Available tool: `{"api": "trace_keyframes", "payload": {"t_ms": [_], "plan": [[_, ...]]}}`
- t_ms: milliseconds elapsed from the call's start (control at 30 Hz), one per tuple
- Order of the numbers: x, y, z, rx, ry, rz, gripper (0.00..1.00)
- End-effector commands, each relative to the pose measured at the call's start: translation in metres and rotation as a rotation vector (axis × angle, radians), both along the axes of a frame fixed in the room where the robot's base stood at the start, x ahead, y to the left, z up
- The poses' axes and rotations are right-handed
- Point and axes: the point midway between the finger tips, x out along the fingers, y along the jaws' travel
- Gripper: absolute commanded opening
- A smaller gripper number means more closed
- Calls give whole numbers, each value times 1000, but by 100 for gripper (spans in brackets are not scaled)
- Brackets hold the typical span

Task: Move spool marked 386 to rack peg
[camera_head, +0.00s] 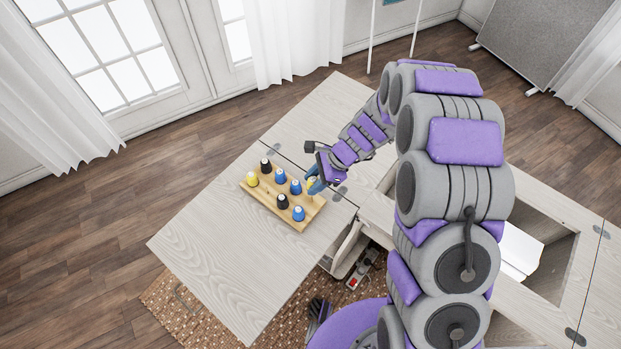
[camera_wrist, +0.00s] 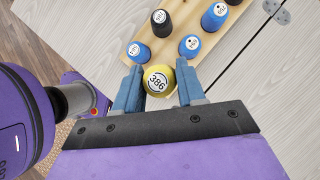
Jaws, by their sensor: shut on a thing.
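The yellow spool marked 386 (camera_wrist: 158,82) is between the two blue fingers of my gripper (camera_wrist: 157,72) in the wrist view, its number facing the camera. My gripper is shut on it. In the head view, my gripper (camera_head: 314,185) is at the right end of the wooden rack (camera_head: 266,195), with a bit of the yellow spool (camera_head: 312,182) showing beside the fingers. The rack's edge (camera_wrist: 206,70) also shows just beyond the spool in the wrist view. I cannot tell whether the spool touches the rack or a peg.
The pale wood tabletop (camera_head: 210,250) left of the rack is clear. An open cabinet well (camera_head: 535,250) lies at right.

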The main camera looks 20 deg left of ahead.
Motion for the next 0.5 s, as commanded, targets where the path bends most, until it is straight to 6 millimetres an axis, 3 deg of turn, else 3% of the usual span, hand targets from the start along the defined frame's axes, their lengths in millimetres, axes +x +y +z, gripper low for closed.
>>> {"api": "trace_keyframes", "payload": {"t_ms": [167,500], "plan": [[0,5,-31,-5,1,1,11],[-1,8,-24,-5,0,2,11]]}}
